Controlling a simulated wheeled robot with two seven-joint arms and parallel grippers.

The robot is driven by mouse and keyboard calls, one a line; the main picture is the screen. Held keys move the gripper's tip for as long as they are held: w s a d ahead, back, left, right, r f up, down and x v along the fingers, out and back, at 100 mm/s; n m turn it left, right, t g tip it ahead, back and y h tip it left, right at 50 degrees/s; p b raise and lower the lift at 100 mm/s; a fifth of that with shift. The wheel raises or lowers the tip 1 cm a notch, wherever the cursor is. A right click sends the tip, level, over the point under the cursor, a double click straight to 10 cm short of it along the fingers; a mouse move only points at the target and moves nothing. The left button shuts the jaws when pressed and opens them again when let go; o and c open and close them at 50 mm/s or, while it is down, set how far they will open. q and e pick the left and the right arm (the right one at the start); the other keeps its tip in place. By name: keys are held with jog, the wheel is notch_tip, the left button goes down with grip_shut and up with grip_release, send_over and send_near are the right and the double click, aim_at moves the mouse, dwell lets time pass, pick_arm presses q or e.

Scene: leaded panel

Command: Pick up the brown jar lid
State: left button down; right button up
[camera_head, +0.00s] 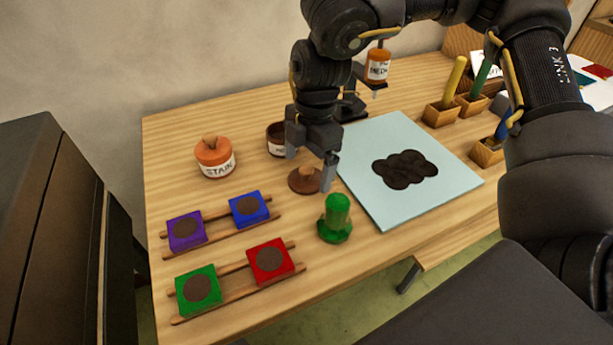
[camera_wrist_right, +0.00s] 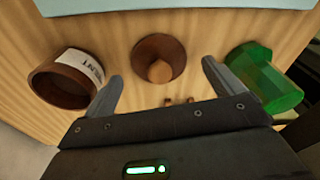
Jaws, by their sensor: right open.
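The brown jar lid (camera_head: 300,187) lies on the wooden table, left of the light blue sheet. It is round with a knob. In the right wrist view the lid (camera_wrist_right: 145,54) lies ahead of the fingertips, its knob roughly in line with the gap between them. My right gripper (camera_head: 310,172) is open and points down just above the lid, partly covering it in the head view. In the wrist view the gripper (camera_wrist_right: 163,72) has empty space between its fingers. I cannot tell whether the fingers touch the lid. My left gripper is not in view.
An open brown jar (camera_head: 275,144) stands behind the lid; a green faceted object (camera_head: 336,220) stands in front. An orange-lidded stain jar (camera_head: 215,160) is further left. Colored blocks (camera_head: 270,262) sit on wooden rails at front left. Wooden tool holders (camera_head: 440,114) stand at the right.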

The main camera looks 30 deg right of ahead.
jog(key=shift+a+f, duration=0.1)
jog(key=shift+f, duration=0.75)
